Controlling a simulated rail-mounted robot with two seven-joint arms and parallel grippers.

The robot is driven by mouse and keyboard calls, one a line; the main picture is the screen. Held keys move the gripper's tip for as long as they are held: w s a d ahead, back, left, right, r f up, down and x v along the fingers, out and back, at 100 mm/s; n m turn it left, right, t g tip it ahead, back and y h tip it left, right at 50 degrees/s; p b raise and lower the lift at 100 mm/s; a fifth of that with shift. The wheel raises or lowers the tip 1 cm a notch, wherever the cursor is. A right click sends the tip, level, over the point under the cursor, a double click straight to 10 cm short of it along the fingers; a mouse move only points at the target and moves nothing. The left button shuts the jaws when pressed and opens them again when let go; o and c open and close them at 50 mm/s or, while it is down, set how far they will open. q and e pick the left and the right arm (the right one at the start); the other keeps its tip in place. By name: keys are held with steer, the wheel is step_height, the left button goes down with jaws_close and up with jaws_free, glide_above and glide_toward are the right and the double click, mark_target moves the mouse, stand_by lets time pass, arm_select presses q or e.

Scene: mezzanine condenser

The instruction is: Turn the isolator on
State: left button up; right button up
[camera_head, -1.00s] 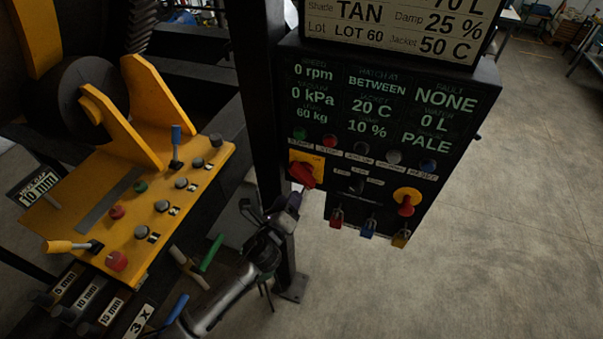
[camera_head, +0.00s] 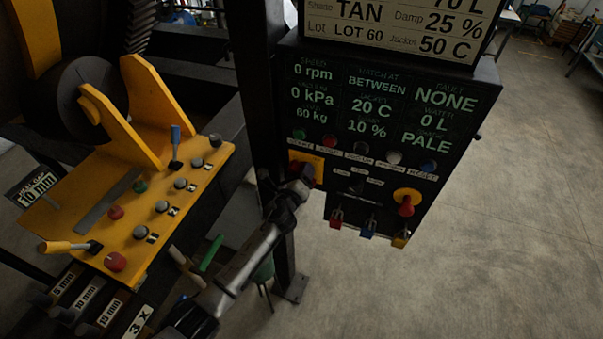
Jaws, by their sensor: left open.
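The isolator is a red rotary switch on a square yellow plate (camera_head: 317,163) at the lower left of the black control panel. My left gripper (camera_head: 288,181) is open in front of its lower left part and hides most of the red handle. I cannot tell whether the fingers touch the handle. The handle's angle is hidden. My right gripper is not in view.
The black panel (camera_head: 462,118) shows 0 rpm and fault NONE. A red knob on a round yellow plate (camera_head: 407,196) sits at its right, with several coloured tags hanging below. A yellow console (camera_head: 130,205) with buttons and levers stands left.

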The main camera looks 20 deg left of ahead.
arm_select(q)
steer(key=c, duration=0.9)
steer(key=n+b, duration=0.1)
steer(key=n, duration=0.3)
steer(key=shift+f, duration=0.15)
steer(key=n+b, duration=0.1)
steer(key=n, duration=0.4)
steer(key=shift+a+b, duration=0.1)
steer(key=shift+b, duration=0.2)
steer(key=n, duration=0.4)
steer(key=shift+f+n+b, duration=0.15)
steer(key=shift+n+b, duration=0.15)
steer(key=shift+f+n, duration=0.1)
steer(key=shift+n, duration=2)
